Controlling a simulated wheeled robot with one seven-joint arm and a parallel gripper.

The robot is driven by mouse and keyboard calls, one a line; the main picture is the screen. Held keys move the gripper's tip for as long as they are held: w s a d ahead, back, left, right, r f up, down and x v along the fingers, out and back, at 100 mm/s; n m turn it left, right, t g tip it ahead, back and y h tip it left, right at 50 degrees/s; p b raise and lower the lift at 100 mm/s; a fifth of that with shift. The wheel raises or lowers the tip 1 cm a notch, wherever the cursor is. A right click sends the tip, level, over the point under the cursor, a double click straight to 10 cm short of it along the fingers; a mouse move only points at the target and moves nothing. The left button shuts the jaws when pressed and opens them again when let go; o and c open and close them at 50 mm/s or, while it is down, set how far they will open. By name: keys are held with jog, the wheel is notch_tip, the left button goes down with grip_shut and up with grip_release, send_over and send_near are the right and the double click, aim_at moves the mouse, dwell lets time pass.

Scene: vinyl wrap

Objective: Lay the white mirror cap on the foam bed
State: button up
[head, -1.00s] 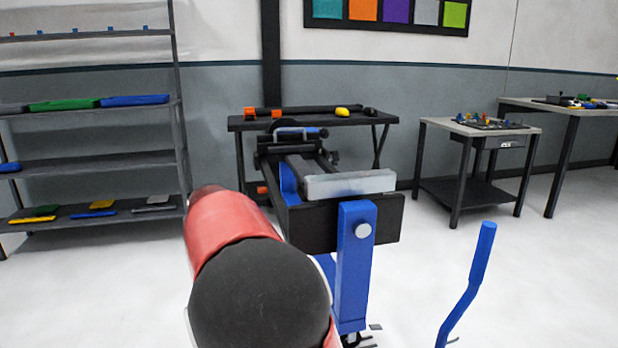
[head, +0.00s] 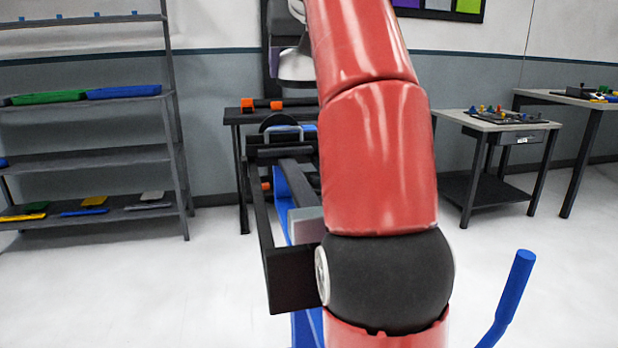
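I cannot make out the white mirror cap or the foam bed for certain in the head view. A light grey block (head: 306,226) on the black and blue stand shows only at its left end. My red arm, raised through the middle of the picture, covers the rest of it. A grey metallic cone-shaped part (head: 296,65) shows left of the upper arm, and I cannot tell what it is. My gripper's fingers are not visible, so whether it holds anything does not show.
The black frame of the stand (head: 292,280) is close in front. A shelf rack (head: 95,158) with coloured panels stands at left, a dark bench (head: 238,118) behind the stand. A small table (head: 508,122) and a larger table (head: 570,97) stand at right.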

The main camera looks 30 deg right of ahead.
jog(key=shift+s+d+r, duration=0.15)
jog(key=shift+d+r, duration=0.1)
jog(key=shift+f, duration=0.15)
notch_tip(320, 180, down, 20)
jog(key=b, duration=0.5)
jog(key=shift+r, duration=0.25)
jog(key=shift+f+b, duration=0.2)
jog(key=shift+b, duration=0.15)
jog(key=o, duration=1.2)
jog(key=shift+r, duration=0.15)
